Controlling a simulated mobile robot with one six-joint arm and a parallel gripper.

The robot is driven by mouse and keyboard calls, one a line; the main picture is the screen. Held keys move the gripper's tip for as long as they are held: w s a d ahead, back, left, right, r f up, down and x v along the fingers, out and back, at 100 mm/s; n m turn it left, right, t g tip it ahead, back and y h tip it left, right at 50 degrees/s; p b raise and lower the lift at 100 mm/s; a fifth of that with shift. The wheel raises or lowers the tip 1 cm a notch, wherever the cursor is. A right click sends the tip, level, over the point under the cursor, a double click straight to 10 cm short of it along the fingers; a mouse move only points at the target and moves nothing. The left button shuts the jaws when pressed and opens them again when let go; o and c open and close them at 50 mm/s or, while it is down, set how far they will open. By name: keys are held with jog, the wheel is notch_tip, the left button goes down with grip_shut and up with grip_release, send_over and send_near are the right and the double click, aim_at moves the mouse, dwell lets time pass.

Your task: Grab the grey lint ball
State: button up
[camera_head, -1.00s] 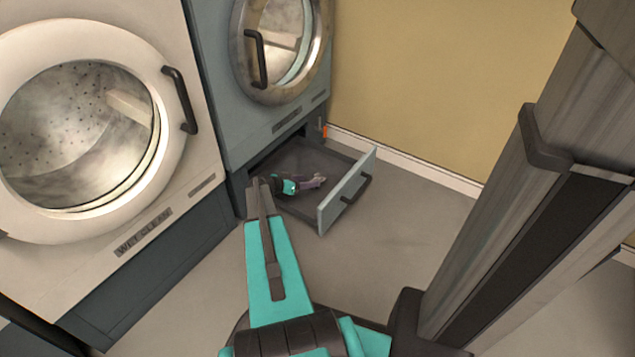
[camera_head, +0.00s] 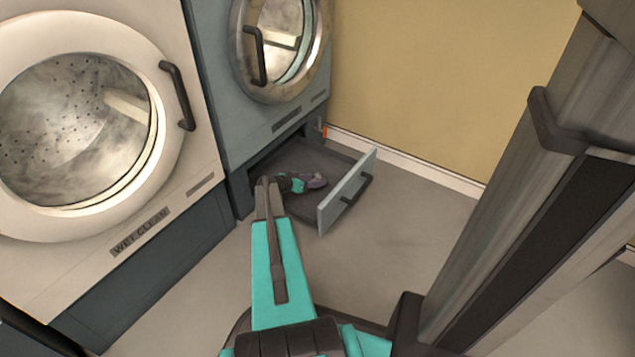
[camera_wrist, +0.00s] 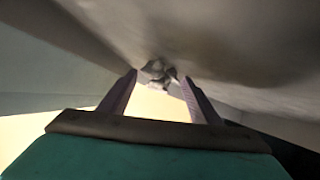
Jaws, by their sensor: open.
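A small grey lump, which looks like the lint ball (camera_wrist: 158,71), shows in the wrist view just ahead of and between my two fingertips. It lies against a grey-brown surface, apparently the drawer floor. My gripper (camera_wrist: 158,80) is open, with one finger on each side and a gap between them. In the head view my gripper (camera_head: 319,180) is low inside the open drawer (camera_head: 285,205). I cannot make out the lint ball there; my gripper or arm may hide it. Whether the fingers touch it is unclear.
The drawer's pale front panel (camera_head: 347,190) with a dark handle stands right of my gripper. The blue-grey machine (camera_head: 225,110) rises above the drawer. A cream washer (camera_head: 180,20) stands left. The floor (camera_head: 410,230) right of the drawer is clear.

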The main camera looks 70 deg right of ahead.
jog(key=c, duration=0.8)
jog(key=shift+o, duration=0.2)
jog(key=shift+r, duration=0.1)
notch_tip(320, 180, up, 10)
jog(key=p, duration=0.3)
jog(key=shift+p, duration=0.35)
